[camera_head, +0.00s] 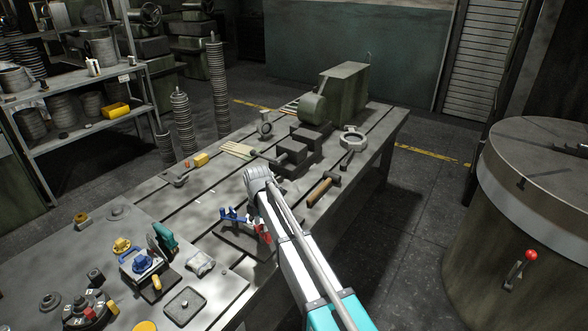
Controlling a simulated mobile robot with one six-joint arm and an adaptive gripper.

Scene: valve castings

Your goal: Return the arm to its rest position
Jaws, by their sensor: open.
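My arm (292,265) reaches up from the bottom edge, right of the middle, over the front of the workbench (180,225). It has white and grey links with teal parts at the bottom edge. Its rounded grey joint (258,179) is the farthest part seen, above the bench. I cannot make out my gripper or its fingers in this view. The arm hides part of a dark tray (238,243) with blue and red pieces on it.
A hammer (322,188), dark blocks (290,158) and a ring-shaped casting (352,140) lie on the bench near my arm. A blue-and-white device (140,264) stands at left. A large drum-shaped machine (535,225) stands at right. Floor (410,215) between it and the bench is clear.

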